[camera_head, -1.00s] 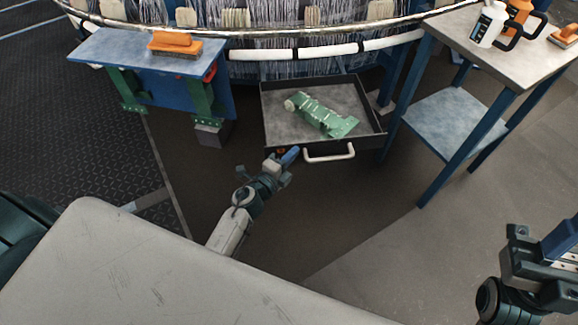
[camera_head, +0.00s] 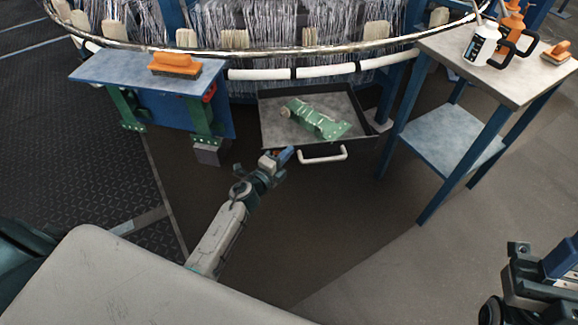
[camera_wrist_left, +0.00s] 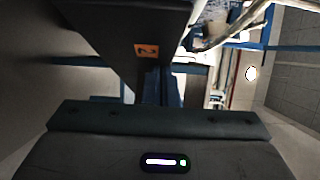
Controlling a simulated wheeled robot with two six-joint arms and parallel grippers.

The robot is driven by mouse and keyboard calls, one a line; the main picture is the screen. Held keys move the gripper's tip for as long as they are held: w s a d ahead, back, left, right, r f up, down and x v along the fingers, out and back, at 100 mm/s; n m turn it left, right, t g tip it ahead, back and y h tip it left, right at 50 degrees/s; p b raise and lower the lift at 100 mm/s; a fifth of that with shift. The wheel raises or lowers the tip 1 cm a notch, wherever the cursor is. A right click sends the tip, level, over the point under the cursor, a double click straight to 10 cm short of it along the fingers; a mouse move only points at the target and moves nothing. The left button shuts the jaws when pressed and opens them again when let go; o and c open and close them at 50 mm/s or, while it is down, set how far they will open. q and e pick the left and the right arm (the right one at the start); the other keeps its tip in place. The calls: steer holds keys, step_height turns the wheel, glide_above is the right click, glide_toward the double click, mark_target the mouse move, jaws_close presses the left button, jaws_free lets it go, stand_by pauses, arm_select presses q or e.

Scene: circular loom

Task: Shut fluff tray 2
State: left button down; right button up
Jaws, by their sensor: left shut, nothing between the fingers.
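Fluff tray 2 (camera_head: 268,125) is a dark, shallow drawer with a grey floor, pulled out beneath the loom and partly open. Its front carries a pale bar handle (camera_head: 323,156). In the left wrist view an orange label with a 2 (camera_wrist_left: 147,51) marks the dark tray front (camera_wrist_left: 105,25). My left gripper (camera_head: 286,155) is shut and empty, its blue fingertips at the left part of the tray front, left of the handle. Actual contact is hard to tell. My right gripper (camera_head: 560,258) is at the lower right, away from the tray; its jaw gap is unclear.
A green part (camera_head: 318,120) lies in the tray. A blue-topped table (camera_head: 120,68) with an orange brush (camera_head: 175,65) stands left of it. A two-level stand (camera_head: 490,75) with bottles (camera_head: 482,42) stands right. The floor before the tray is clear.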

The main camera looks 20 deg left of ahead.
arm_select(q)
steer(key=w+a+b, duration=0.1)
steer(key=w+a, duration=0.1)
steer(key=w, duration=0.2)
steer(key=w+a+b, duration=0.1)
steer(key=w+a, duration=0.2)
steer(key=w, duration=0.2)
steer(key=w+a+b, duration=0.1)
steer(key=w+a, duration=0.2)
steer(key=w, duration=0.2)
steer(key=shift+w, duration=0.2)
